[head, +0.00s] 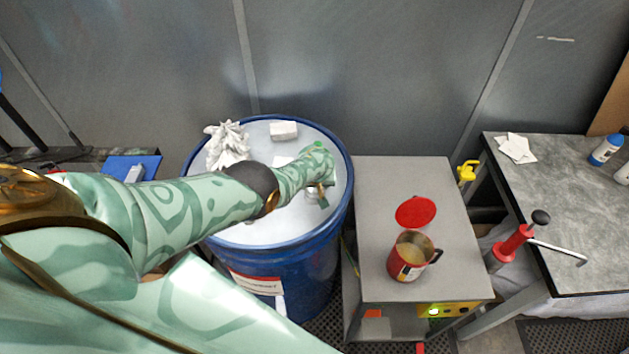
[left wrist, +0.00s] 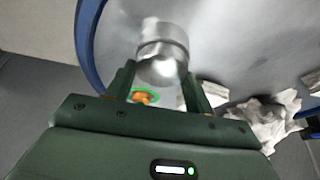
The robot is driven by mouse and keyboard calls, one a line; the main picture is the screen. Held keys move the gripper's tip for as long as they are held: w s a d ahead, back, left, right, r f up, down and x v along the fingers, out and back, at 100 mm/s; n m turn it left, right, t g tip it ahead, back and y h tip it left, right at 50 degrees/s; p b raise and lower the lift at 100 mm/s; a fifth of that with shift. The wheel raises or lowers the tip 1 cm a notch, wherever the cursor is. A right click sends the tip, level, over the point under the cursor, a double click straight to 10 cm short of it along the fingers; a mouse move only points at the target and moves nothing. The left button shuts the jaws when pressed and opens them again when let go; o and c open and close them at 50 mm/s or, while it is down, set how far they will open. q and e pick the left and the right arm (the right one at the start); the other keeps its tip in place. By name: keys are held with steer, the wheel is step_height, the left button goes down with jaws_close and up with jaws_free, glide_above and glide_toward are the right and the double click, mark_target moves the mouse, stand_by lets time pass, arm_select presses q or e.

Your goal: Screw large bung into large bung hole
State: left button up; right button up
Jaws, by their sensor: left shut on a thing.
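The blue drum (head: 340,215) stands at centre with a pale top. My left arm reaches over it, with the left gripper (head: 318,196) low above the right part of the top. In the left wrist view the gripper (left wrist: 160,85) is shut on a silvery metal cylinder (left wrist: 163,45), which looks like the large bung. I cannot tell whether the bung touches the drum top. The large bung hole is not visible. A green ring with orange inside (left wrist: 143,97) lies on the drum top beyond the fingers. My right gripper is not in view.
Crumpled white cloth (head: 228,145) and a white block (head: 284,130) lie on the drum top. A grey cabinet (head: 385,180) to the right carries a red can (head: 408,262) and a red lid (head: 416,211). A workbench (head: 570,210) stands further right. A grey wall is behind.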

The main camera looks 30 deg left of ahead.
arm_select(q)
steer(key=shift+w+r+m, duration=0.1)
steer(key=shift+w+m, duration=0.05)
steer(key=shift+m, duration=0.15)
steer(key=shift+a+r+m+h, duration=0.1)
steer(key=shift+m+h, duration=0.3)
steer(key=shift+m, duration=0.3)
steer(key=shift+m+t+h+p, duration=0.3)
steer(key=shift+m+h+p, duration=0.1)
steer(key=shift+m, duration=1.2)
